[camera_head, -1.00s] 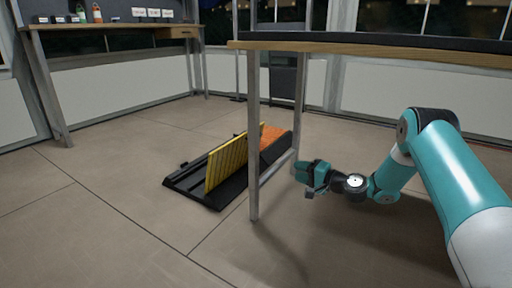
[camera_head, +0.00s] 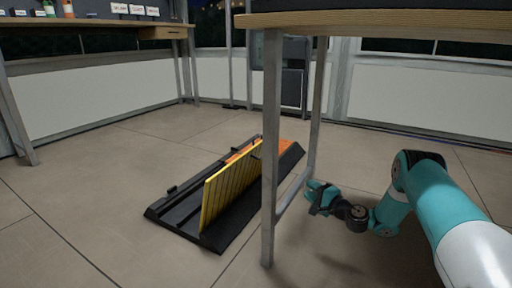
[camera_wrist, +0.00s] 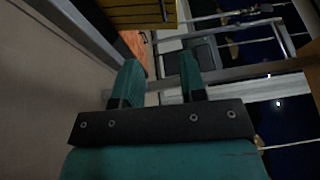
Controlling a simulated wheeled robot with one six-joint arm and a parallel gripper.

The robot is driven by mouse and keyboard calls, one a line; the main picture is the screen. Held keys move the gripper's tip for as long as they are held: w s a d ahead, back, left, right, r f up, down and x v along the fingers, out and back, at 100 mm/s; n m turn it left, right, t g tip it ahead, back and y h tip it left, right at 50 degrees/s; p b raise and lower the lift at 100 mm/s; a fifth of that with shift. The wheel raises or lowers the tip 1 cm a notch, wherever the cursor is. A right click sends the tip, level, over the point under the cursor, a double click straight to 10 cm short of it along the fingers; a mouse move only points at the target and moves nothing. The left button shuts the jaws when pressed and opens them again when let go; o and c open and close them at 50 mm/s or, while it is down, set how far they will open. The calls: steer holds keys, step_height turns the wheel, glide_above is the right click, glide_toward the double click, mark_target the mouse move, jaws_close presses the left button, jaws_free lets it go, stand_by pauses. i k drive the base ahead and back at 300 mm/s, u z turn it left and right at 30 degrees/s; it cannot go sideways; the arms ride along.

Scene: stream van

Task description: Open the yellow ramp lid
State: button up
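The yellow ramp lid (camera_head: 224,190) stands steeply tilted up along the middle of a black ramp base (camera_head: 174,216) on the floor. An orange part (camera_head: 242,152) shows behind it. The yellow lid also shows at the top of the wrist view (camera_wrist: 145,16). My gripper (camera_head: 312,196) is low, to the right of the ramp and apart from it, with a table leg between them in the head view. In the wrist view its two teal fingers (camera_wrist: 161,75) are apart with nothing between them.
A tall table with a wooden edge (camera_head: 380,22) and metal legs (camera_head: 270,150) stands between my arm and the ramp. Another table (camera_head: 95,28) with bottles and labels is at the back left. The floor left of the ramp is clear.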

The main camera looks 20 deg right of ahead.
mark_target(222, 188)
steer(key=u, duration=0.05)
steer(key=i, duration=0.85)
steer(key=u, duration=0.25)
